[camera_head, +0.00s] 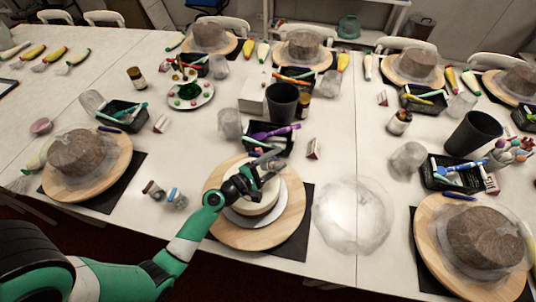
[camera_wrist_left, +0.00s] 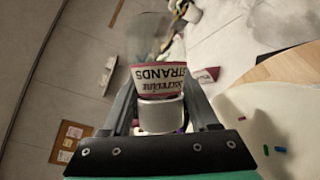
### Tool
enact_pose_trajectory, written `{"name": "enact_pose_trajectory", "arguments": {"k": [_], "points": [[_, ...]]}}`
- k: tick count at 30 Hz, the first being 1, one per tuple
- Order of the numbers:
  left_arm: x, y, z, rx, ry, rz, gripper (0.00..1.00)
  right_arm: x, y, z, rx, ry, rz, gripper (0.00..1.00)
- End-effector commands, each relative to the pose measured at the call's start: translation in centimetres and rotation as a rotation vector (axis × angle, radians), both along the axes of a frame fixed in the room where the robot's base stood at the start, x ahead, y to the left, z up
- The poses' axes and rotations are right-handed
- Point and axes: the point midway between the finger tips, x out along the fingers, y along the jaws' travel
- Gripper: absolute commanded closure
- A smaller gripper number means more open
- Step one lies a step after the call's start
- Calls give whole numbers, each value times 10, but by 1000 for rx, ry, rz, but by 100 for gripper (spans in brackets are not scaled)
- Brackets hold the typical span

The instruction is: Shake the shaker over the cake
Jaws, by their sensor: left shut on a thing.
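My left gripper (camera_head: 256,172) is over the white cake (camera_head: 268,203), which sits on a round wooden turntable (camera_head: 222,218). In the left wrist view the gripper (camera_wrist_left: 160,98) is shut on the shaker (camera_wrist_left: 158,78), a clear container with a white and dark red label reading "STRANDS" and a white end close to the gripper. The shaker looks tilted in the head view (camera_head: 269,158). The cake's pale top (camera_wrist_left: 258,118) shows at the right of the left wrist view, with a few coloured strands (camera_wrist_left: 280,149) on it. My right gripper is not in view.
A black tray with tools (camera_head: 268,136) and a dark cup (camera_head: 283,103) stand behind the cake. Small bottles (camera_head: 176,198) stand left of it. A crumpled clear wrap (camera_head: 352,217) lies to the right. Brown wrapped cakes stand on other turntables (camera_head: 118,170).

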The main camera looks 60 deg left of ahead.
Motion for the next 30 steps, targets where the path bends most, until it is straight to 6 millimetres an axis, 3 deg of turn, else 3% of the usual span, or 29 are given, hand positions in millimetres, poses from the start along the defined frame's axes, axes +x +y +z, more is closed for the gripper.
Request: {"name": "enact_pose_trajectory", "arguments": {"k": [5,30], "points": [[7,-12,1,-1,-3,-1,100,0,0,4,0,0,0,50],[6,-11,4,-68,-58,1,100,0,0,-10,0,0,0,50]]}}
